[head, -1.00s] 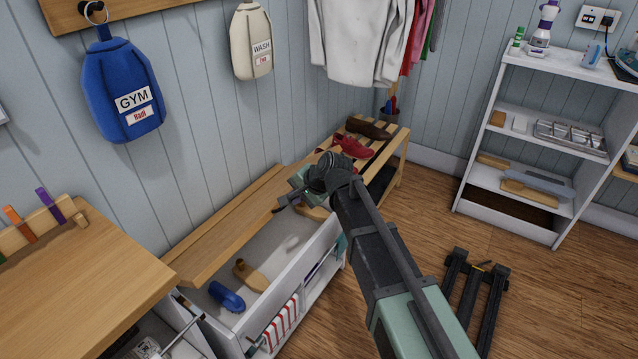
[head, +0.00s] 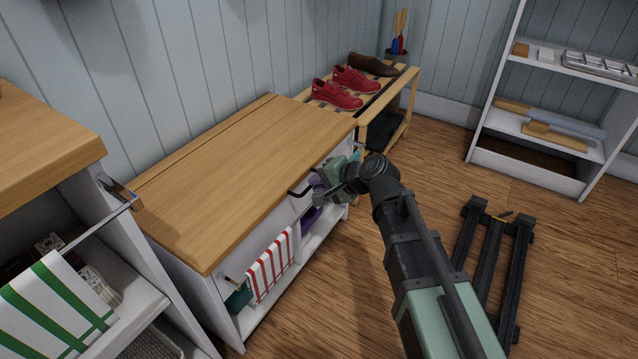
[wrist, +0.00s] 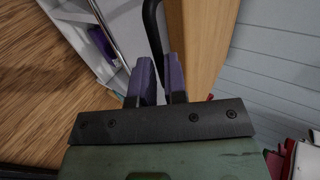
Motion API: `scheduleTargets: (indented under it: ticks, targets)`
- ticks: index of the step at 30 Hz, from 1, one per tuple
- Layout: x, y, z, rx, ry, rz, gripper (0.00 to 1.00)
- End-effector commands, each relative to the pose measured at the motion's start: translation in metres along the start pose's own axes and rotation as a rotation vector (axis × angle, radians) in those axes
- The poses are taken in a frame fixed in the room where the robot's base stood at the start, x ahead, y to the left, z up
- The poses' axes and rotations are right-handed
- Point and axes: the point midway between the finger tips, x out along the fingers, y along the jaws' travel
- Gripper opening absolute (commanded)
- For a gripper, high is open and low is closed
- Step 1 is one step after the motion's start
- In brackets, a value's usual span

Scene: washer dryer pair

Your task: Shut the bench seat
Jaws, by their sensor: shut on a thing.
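The bench seat (head: 235,165) is a wooden lid on a white cabinet. It lies level over the box, and the inside no longer shows; whether a thin gap is left under its front edge I cannot tell. A black curved handle (head: 298,192) sticks out at the seat's front edge. My gripper (head: 316,187) is at this front edge, shut on the handle. In the wrist view, the purple-grey fingers of my gripper (wrist: 158,78) close around the black handle (wrist: 152,28), beside the wooden seat edge (wrist: 200,45).
A striped towel (head: 270,268) hangs on the bench's front. A wooden shoe rack (head: 385,110) with red shoes (head: 337,94) adjoins the far end. A wooden-topped cabinet (head: 45,140) stands at the left. White shelves (head: 535,165) stand at the right.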

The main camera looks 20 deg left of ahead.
Motion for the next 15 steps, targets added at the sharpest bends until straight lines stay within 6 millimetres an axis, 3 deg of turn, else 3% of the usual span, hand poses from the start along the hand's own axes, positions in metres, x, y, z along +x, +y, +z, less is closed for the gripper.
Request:
scheduleTargets:
  ticks: [1,13,14,15]
  targets:
    - [0.0025,0.0095,0.0024,-0.007,-0.006,0.019,0.0]
    - [0.0035,0.0116,0.0029,-0.008,-0.007,0.021,0.0]
    - [0.0035,0.0117,0.003,-0.008,-0.007,0.021,0.27]
    - [0.0036,0.0117,0.0028,-0.008,-0.006,0.021,0.33]
